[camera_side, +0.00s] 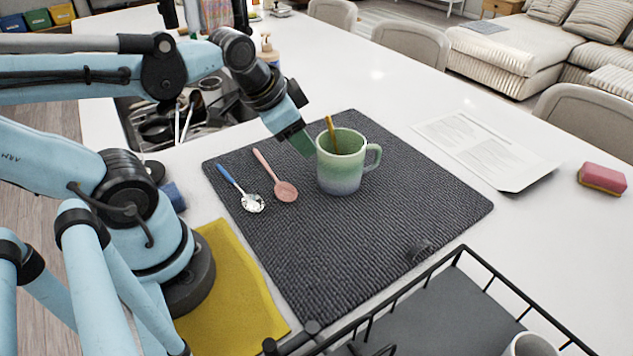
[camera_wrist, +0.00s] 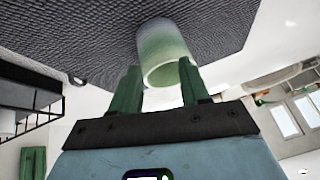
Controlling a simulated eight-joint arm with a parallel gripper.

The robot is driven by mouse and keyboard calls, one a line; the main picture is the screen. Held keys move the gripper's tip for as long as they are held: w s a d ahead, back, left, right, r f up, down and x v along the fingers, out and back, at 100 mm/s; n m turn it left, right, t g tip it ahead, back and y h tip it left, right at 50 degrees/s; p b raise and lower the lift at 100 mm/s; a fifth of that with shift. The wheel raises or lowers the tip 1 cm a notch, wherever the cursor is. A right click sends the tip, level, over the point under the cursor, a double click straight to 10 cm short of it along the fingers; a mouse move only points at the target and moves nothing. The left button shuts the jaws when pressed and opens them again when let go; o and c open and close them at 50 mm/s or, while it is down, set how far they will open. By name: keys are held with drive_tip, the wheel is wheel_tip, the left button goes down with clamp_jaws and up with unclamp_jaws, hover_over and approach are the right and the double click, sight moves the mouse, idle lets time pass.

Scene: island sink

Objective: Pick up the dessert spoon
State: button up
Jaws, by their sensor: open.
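Two spoons lie on the dark grey mat (camera_side: 400,215): one with a blue handle and shiny metal bowl (camera_side: 252,203), one all pink (camera_side: 284,190). I cannot tell which is the dessert spoon. A green-to-blue mug (camera_side: 338,172) stands upright on the mat to their right, with a yellow-brown stick-like handle (camera_side: 331,134) rising from it. My gripper (camera_side: 304,146) is close to the mug's left rim, its green fingers pointing down. In the wrist view my gripper (camera_wrist: 158,66) is open and empty, with the mug (camera_wrist: 162,42) beyond the fingertips. No spoon shows in the wrist view.
A black wire rack (camera_side: 430,310) stands at the front. A yellow cloth (camera_side: 232,290) lies left of the mat, near my base. A sink with dishes (camera_side: 180,120) is behind left. Paper sheets (camera_side: 484,150) and a pink sponge (camera_side: 602,176) lie on the right.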

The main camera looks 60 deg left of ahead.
drive_tip(key=s+a+m+g, duration=0.3)
drive_tip(key=s+a+m, duration=0.1)
drive_tip(key=a+m, duration=0.25)
drive_tip(key=m+g, duration=0.3)
drive_tip(key=m, duration=0.5)
hover_over(232, 179)
drive_tip(key=shift+h, duration=0.3)
drive_tip(key=shift+d+f, duration=0.1)
drive_tip(key=shift+f, duration=6.05)
clamp_jaws()
